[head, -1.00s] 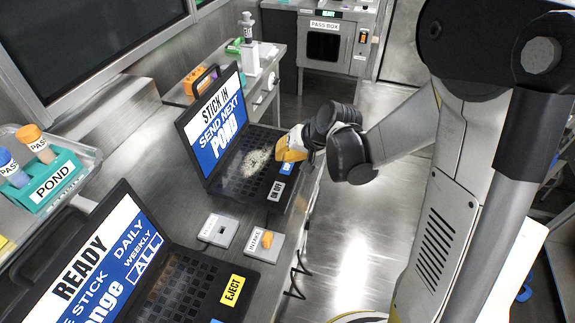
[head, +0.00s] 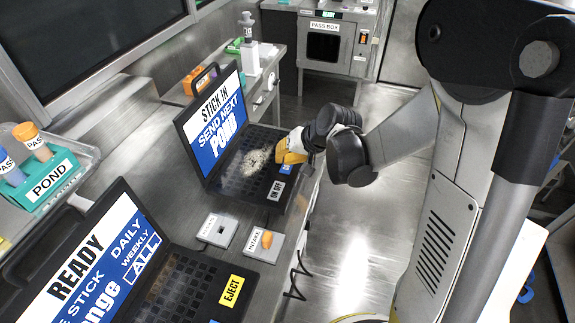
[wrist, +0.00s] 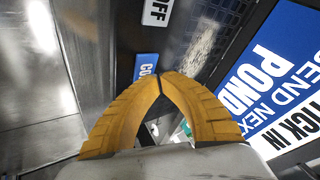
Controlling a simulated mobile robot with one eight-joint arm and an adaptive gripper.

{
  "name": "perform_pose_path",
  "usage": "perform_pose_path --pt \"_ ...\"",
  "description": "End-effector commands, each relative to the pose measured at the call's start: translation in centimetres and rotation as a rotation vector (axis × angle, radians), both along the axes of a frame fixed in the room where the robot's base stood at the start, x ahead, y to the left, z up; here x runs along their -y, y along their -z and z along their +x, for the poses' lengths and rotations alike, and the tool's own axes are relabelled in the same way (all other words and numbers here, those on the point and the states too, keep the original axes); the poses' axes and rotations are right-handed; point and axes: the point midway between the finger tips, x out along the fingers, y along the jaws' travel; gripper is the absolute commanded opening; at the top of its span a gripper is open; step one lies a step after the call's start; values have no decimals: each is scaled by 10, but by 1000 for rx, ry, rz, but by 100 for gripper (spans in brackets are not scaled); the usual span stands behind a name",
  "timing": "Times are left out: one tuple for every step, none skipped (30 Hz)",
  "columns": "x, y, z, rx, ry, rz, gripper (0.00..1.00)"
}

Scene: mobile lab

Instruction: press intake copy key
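The far laptop (head: 232,172) stands open on the bench, with "STICK IN, SEND NEXT POND" on its blue and white screen (head: 217,118). A blue key (head: 286,169) sits at the right end of its keyboard, beside a pale "ON/OFF" label (head: 276,190). In the wrist view the blue key (wrist: 147,66) shows white letters starting "CO"; the rest is hidden by the fingers. My gripper (head: 281,156) has yellow fingers, and its tips (wrist: 160,80) meet with nothing between them. It is over the key's end of the keyboard; I cannot tell whether it touches the key.
A nearer laptop (head: 180,285) shows "READY" and has a yellow "EJECT" label (head: 231,290). Two small pads lie between the laptops, a grey one (head: 217,230) and one with an orange piece (head: 266,239). A "POND" rack (head: 50,180) stands at left.

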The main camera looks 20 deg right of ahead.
Motion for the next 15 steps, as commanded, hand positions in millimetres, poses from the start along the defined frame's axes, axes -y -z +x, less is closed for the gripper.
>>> perform_pose_path --pt "0 1 0 0 0 0 0" --pt "0 2 0 0 0 0 0" --pt "0 2 0 0 0 0 0" --pt "0 2 0 0 0 0 0" --pt "0 3 0 0 0 0 0" --pt "0 3 0 0 0 0 0" --pt "0 4 0 0 0 0 0" --pt "0 4 0 0 0 0 0" --pt "0 4 0 0 0 0 0" --pt "0 5 0 0 0 0 0" --pt "0 5 0 0 0 0 0" --pt "0 6 0 0 0 0 0" --pt "0 6 0 0 0 0 0" --pt "0 6 0 0 0 0 0" --pt "0 6 0 0 0 0 0"
